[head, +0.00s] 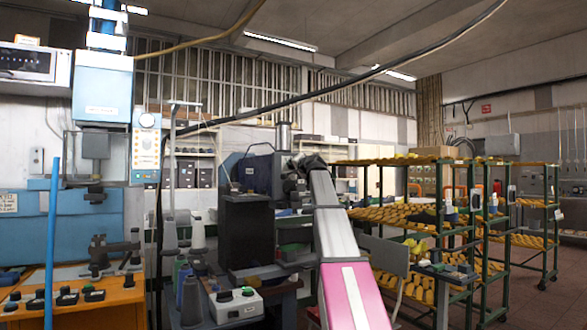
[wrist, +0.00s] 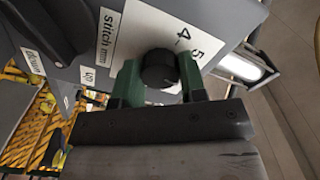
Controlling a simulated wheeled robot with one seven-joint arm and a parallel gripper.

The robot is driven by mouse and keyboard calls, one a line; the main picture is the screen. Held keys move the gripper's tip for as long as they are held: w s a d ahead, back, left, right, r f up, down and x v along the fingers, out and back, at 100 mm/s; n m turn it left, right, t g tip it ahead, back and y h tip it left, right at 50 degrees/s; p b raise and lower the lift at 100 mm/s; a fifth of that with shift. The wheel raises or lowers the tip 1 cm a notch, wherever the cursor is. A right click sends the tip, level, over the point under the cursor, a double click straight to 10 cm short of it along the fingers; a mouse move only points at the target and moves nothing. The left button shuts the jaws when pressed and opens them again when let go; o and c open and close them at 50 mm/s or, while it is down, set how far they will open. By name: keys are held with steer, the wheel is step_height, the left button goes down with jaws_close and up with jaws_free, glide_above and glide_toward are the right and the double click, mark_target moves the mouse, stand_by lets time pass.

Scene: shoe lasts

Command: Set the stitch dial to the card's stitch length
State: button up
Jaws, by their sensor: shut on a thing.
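The stitch dial (wrist: 157,76) is a round black knob on the grey machine face in the wrist view. Its white scale plate (wrist: 128,38) reads "stitch mm", with 4 and 5 visible near the knob. My gripper (wrist: 158,64) has its two green fingers on either side of the knob, shut on it. The knob's pointer mark cannot be made out, so its setting is unclear. In the head view the dark blue sewing machine (head: 262,172) stands at the end of my arm, which hides the dial. No card with a readable stitch length shows.
In the wrist view, labels "up" (wrist: 89,77) and "down" (wrist: 35,61) sit left of the dial. In the head view, a control box (head: 235,305) with buttons stands in front of the machine. Racks of yellow lasts (head: 400,215) stand to the right.

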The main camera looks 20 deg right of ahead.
steer(key=m, duration=0.6)
steer(key=shift+m, duration=0.4)
stand_by(0.5)
steer(key=o, duration=0.9)
steer(key=shift+s, duration=0.1)
steer(key=v, duration=1)
steer(key=shift+s+d, duration=0.1)
steer(key=shift+s, duration=0.25)
